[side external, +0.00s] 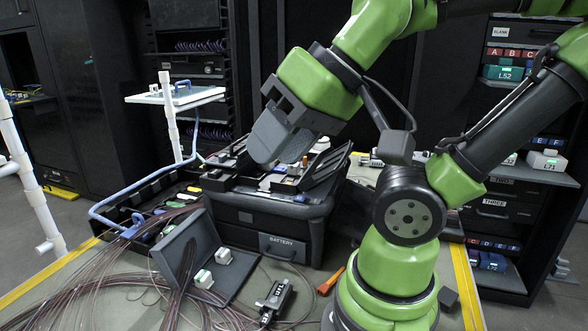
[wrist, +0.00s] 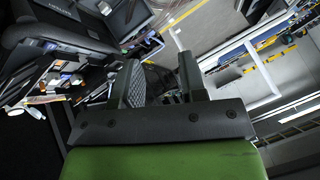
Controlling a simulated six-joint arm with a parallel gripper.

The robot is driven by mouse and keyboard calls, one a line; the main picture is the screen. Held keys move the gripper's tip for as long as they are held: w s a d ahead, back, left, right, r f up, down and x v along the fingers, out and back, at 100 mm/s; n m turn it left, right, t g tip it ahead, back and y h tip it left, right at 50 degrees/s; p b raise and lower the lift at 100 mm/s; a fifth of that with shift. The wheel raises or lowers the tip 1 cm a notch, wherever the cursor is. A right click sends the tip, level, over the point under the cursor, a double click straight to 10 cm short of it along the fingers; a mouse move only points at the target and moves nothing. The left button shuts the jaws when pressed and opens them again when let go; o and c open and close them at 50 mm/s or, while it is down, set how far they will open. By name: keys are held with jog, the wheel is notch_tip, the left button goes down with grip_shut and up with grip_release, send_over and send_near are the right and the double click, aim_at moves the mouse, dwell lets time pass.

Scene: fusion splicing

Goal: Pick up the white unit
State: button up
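Several small white blocks show in the side external view, and I cannot tell for sure which is the white unit. A white labelled unit (side external: 546,161) sits on the shelf at the right. Two smaller white blocks, a front one (side external: 203,279) and a rear one (side external: 223,256), sit on an open dark grey case (side external: 232,283) at the lower left. My gripper (side external: 263,148) is above the open black tool case, up and right of the grey case and far left of the shelf. In the wrist view my gripper's fingers (wrist: 160,72) stand apart with nothing between them.
The black tool case (side external: 262,216) stands on the table, its trays full of small items. Loose fibres (side external: 110,285), a small grey device (side external: 274,297) and an orange-handled tool (side external: 330,281) lie around it. A white pipe frame (side external: 25,170) stands left. Drawers (side external: 490,215) stand right.

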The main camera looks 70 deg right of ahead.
jog(key=shift+w, duration=0.1)
jog(key=m+g+h, duration=0.2)
jog(key=m+g, duration=0.5)
jog(key=m, duration=0.7)
send_over(295, 168)
notch_tip(295, 168, down, 5)
jog(key=f, duration=0.2)
jog(key=d+f, duration=0.1)
jog(key=f, duration=0.1)
jog(key=shift+w+f, duration=0.1)
jog(key=shift+w, duration=0.2)
notch_tip(295, 168, down, 6)
jog(key=shift+w+a, duration=0.1)
jog(key=c, duration=0.7)
